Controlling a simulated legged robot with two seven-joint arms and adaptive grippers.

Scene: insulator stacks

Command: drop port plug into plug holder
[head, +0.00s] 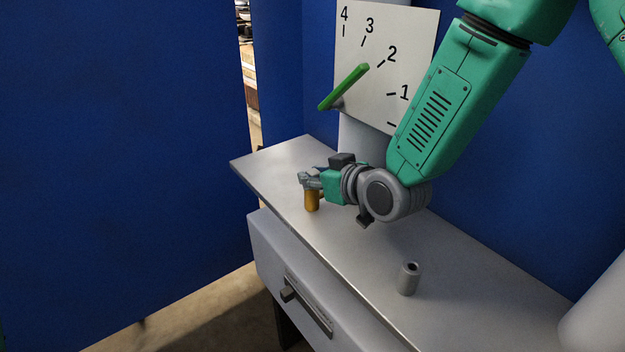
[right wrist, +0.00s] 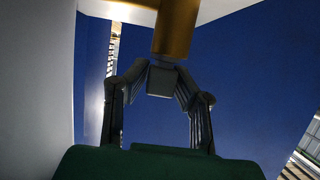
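The brass-coloured port plug (head: 312,200) is a cylinder with a short side stub, at the far left part of the grey bench. My right gripper (head: 309,180) is at its top end, with its fingers closed in on it. In the right wrist view the plug (right wrist: 176,28) shows large at the top, and the gripper fingers (right wrist: 165,80) bend inward to its near end. I cannot tell whether the plug's lower end touches the bench. A grey cylinder with a dark hole in its top, seemingly the plug holder (head: 408,279), stands upright on the bench nearer the front right. My left gripper is not in view.
The grey bench (head: 470,285) is clear between the plug and the holder. A white dial board (head: 400,65) with numbers and a green lever (head: 344,87) stands behind. A drawer with a dark handle (head: 305,305) is below. Blue walls (head: 120,130) surround the bench.

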